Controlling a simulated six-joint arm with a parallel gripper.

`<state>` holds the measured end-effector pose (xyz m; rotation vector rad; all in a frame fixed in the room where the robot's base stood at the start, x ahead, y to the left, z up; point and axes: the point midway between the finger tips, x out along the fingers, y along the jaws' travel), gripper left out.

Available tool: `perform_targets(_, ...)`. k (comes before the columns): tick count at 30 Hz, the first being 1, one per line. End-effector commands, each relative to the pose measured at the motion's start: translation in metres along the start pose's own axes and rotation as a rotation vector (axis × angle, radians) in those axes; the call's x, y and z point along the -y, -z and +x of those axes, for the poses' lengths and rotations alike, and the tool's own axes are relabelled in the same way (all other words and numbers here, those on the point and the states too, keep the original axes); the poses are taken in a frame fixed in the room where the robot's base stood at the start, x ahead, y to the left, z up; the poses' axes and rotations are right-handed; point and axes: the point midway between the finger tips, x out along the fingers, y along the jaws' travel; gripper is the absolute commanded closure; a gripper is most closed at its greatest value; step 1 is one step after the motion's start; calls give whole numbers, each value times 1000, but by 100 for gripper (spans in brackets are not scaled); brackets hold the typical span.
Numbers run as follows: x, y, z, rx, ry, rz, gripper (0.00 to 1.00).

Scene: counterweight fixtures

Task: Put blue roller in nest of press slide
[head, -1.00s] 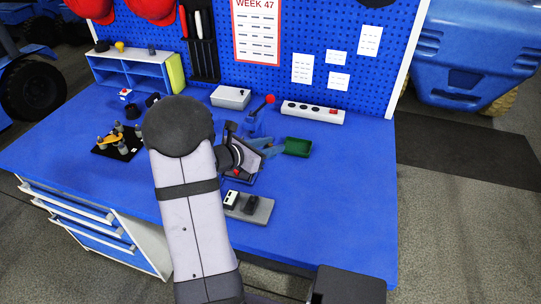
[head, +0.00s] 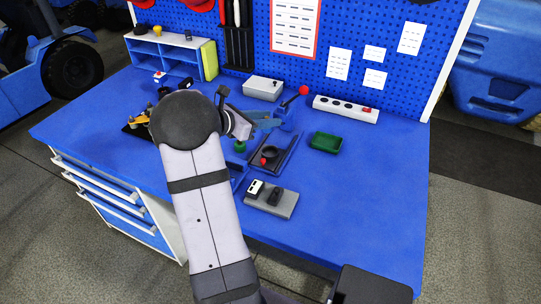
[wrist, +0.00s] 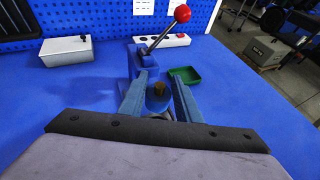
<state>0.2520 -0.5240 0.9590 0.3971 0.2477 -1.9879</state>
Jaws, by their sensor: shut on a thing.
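My gripper (wrist: 159,92) has its two blue fingers shut on the blue roller (wrist: 156,103), a short cylinder with a brownish centre on top, seen between the fingertips in the wrist view. In the head view my gripper (head: 268,121) is above the bench, close to the press; the roller cannot be made out there. The press (head: 287,117) has a lever with a red ball. Its dark slide (head: 286,155) extends toward the front, with a dark round ring, seemingly the nest (head: 270,151), and a red knob (head: 263,161). The roller is apart from this ring. The wrist view does not show the slide.
A green tray (head: 326,142) is right of the slide. A grey block (head: 285,206) with a white and a black part lies in front. A grey box (head: 263,88) and a socket strip (head: 345,109) stand behind. The bench's right side is clear.

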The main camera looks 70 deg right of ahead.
Motion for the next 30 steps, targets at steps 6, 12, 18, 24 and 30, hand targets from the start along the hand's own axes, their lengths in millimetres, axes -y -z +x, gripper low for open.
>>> perform_targets(6, 13, -6, -1, 1, 27, 10, 94)
perform_targets(12, 12, 4, 3, 0, 24, 6, 94)
perform_targets(18, 12, 32, 15, 0, 23, 3, 94)
perform_targets(24, 12, 50, 23, 1, 22, 7, 94)
perform_targets(30, 12, 54, 24, 2, 22, 8, 94)
